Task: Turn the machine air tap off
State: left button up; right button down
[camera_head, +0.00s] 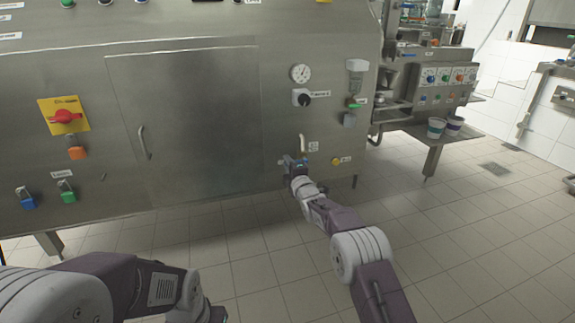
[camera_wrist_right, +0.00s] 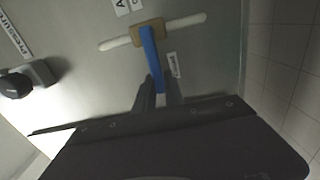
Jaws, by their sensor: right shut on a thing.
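The air tap is on the machine's steel front panel, low and right of the large door. In the right wrist view it has a pale pipe (camera_wrist_right: 185,21), a brass-coloured body and a blue lever (camera_wrist_right: 151,50). The lever lies crosswise to the pipe there. My right gripper (camera_wrist_right: 158,92) is shut on the blue lever, whose end is between the fingers. In the head view my right gripper (camera_head: 293,162) is at the panel and hides most of the tap. My left arm enters at the bottom left, with its fingers outside the frame.
A black knob (camera_head: 303,98) and a gauge (camera_head: 300,73) are above the tap. A yellow button (camera_head: 337,161) is to its right. A red switch (camera_head: 65,116) and padlocks are at the left. Open tiled floor (camera_head: 430,230) lies in front and to the right.

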jog(key=shift+f+n, duration=0.15)
jog(key=shift+n, duration=0.15)
jog(key=c, duration=1.4)
grip_release()
jog(key=shift+c, duration=0.2)
jog(key=shift+s, duration=0.2)
jog(key=p+v, duration=0.4)
jog(key=v, duration=0.4)
jog(key=shift+s+d, duration=0.15)
jog(key=shift+s, duration=0.15)
